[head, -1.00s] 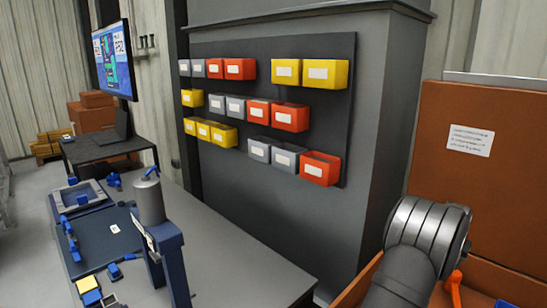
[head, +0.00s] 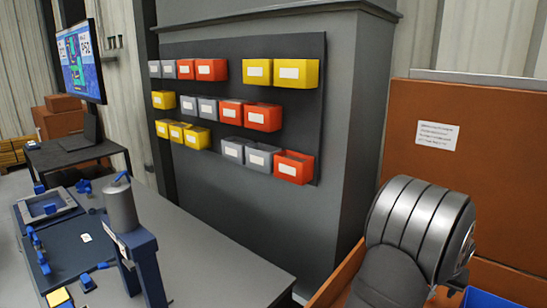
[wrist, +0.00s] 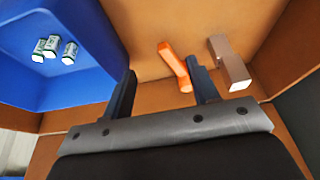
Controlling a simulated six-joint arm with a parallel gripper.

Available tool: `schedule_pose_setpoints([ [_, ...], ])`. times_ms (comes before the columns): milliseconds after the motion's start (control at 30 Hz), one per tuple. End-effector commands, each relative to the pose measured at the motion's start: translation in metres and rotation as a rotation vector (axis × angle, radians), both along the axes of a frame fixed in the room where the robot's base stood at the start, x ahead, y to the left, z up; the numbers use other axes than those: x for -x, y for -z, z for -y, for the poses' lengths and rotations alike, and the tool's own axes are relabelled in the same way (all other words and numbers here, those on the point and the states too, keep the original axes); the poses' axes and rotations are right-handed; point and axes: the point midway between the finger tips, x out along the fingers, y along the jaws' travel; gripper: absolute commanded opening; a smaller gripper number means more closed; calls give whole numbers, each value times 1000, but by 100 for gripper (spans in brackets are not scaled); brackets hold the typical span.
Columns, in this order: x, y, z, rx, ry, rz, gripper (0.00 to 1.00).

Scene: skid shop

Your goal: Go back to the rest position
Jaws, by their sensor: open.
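My gripper (wrist: 161,68) shows in the wrist view with its two dark fingers apart, and I see nothing held between them. Below it is the inside of a brown box (wrist: 145,22). An orange piece (wrist: 172,62) lies there near the right finger, and I cannot tell whether they touch. A greyish-brown block (wrist: 230,65) lies to its right. In the head view my arm is at the lower right, in front of the brown panel (head: 437,170), and the fingers are out of sight.
A blue bin (wrist: 60,85) at the left of the wrist view holds several small white-and-green cylinders (wrist: 52,47). In the head view, a grey workbench (head: 205,270) carries a blue stand with a grey cylinder (head: 121,205). Wall bins (head: 262,117) hang on a dark panel behind.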

Motion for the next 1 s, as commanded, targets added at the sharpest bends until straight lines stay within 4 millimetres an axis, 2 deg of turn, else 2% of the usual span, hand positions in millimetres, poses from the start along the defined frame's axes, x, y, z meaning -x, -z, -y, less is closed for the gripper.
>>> schedule_pose_setpoints([
  [300, 42, 30, -28, 1, -16, -6, 54],
  [500, 40, 71, -26, 2, -15, -6, 54],
  [700, 40, 103, -26, 3, -15, -5, 54],
  [833, 40, 115, -26, 5, -17, -4, 54],
  [1000, 40, 121, -26, 6, -16, -4, 54],
])
